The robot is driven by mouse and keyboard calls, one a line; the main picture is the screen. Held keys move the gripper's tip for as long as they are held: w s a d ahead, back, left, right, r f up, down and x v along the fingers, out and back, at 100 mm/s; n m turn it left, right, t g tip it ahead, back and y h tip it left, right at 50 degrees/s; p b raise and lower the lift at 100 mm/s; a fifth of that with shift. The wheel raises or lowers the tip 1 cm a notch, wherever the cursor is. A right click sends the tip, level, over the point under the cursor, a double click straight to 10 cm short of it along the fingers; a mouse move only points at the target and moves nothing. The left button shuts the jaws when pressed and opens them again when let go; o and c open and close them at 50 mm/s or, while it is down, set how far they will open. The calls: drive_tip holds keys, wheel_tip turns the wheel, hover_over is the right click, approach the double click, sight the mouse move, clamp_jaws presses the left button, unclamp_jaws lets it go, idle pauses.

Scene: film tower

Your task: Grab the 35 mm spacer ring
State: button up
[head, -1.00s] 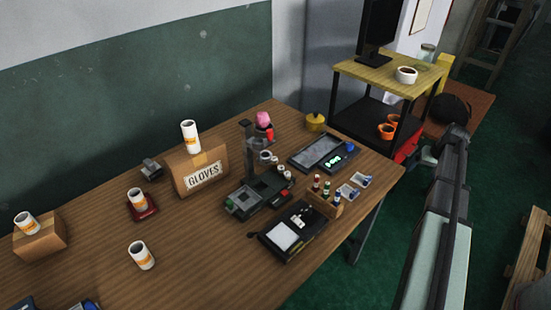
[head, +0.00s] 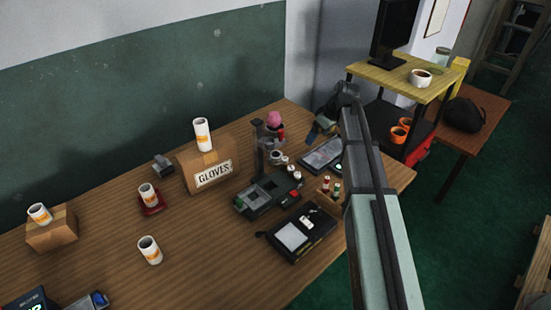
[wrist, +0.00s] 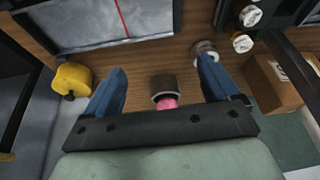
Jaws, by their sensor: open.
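A small pale ring-shaped piece (head: 276,155) sits near the post of the dark device on the table, and it also shows at the right fingertip in the wrist view (wrist: 205,47). It may be the spacer ring; I read no size on it. My gripper (head: 322,128) is above the far right part of the table, to the right of the ring. In the wrist view my gripper (wrist: 162,66) has its blue fingers wide apart with nothing held. The right finger hides part of the ring.
A dark cup with a pink top (wrist: 164,92) shows between the fingers. A yellow pot (wrist: 72,77) stands at left. Two white-topped cylinders (wrist: 246,28) are near the ring. The gloves box (head: 207,168) and a grey tray (head: 322,155) flank the device (head: 268,190).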

drive_tip(key=s+a+r+n, duration=0.1)
drive_tip(key=s+a+n, duration=0.15)
drive_tip(key=a, duration=0.85)
approach(275, 154)
drive_tip(key=f, duration=0.2)
drive_tip(key=s+a+f, duration=0.1)
drive_tip(key=shift+n+g+y, duration=0.25)
drive_tip(key=shift+g+y, duration=0.05)
drive_tip(key=shift+w+x, duration=0.15)
drive_tip(key=shift+x, duration=1.2)
drive_tip(key=shift+w+x, duration=0.15)
drive_tip(key=shift+x, duration=1.25)
drive_tip(key=shift+r, duration=0.15)
drive_tip(key=c, duration=1.2)
